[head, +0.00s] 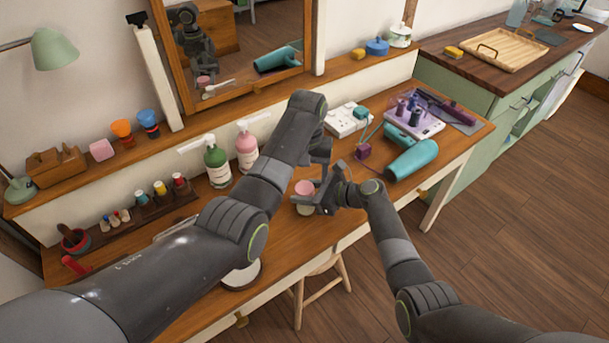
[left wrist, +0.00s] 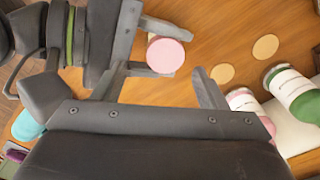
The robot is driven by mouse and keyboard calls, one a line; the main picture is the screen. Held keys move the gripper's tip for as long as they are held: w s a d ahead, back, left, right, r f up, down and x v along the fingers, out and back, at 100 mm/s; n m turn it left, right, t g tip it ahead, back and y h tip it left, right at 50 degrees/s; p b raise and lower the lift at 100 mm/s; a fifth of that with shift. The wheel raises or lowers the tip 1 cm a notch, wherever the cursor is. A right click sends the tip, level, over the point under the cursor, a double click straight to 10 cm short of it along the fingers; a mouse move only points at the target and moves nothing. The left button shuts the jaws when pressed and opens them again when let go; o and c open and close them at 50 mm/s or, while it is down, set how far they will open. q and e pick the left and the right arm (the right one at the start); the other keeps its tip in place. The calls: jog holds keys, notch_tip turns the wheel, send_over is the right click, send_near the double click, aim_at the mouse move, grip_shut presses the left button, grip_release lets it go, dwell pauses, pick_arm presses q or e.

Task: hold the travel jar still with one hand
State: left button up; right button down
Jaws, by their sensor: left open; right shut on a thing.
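The travel jar (head: 304,205) has a pale body and a pink lid, and it stands upright near the front of the wooden desk. My right gripper (head: 313,198) is shut on it from the right. In the left wrist view the round pink lid (left wrist: 165,55) shows from above, with the fingers of my right gripper (left wrist: 150,48) at its sides. My left gripper (head: 318,158) is just above and behind the jar. Its open fingers (left wrist: 167,78) are empty, on either side of the lid in that view. I cannot tell its exact height above the lid.
Green (head: 216,162) and pink (head: 246,147) pump bottles stand behind the jar, to the left. A stool (head: 322,287) stands below the desk's front edge.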

pick_arm(q)
jog(key=shift+o, duration=0.3)
jog(key=shift+f, duration=0.1)
pick_arm(e)
jog(key=shift+s+d+f, duration=0.1)
jog(key=shift+f, duration=0.3)
pick_arm(q)
jog(key=o, duration=0.5)
jog(key=shift+a, duration=0.2)
notch_tip(320, 180, up, 8)
jog(key=shift+a, duration=0.15)
jog(key=shift+s+f, duration=0.1)
jog(key=shift+f, duration=0.05)
pick_arm(e)
jog(key=c, duration=1)
grip_release()
jog(key=o, duration=0.3)
jog(key=shift+w, duration=0.2)
pick_arm(q)
jog(key=shift+w+f, duration=0.1)
jog(key=shift+w, duration=0.1)
pick_arm(e)
jog(key=shift+o, duration=0.2)
jog(key=shift+r, duration=0.1)
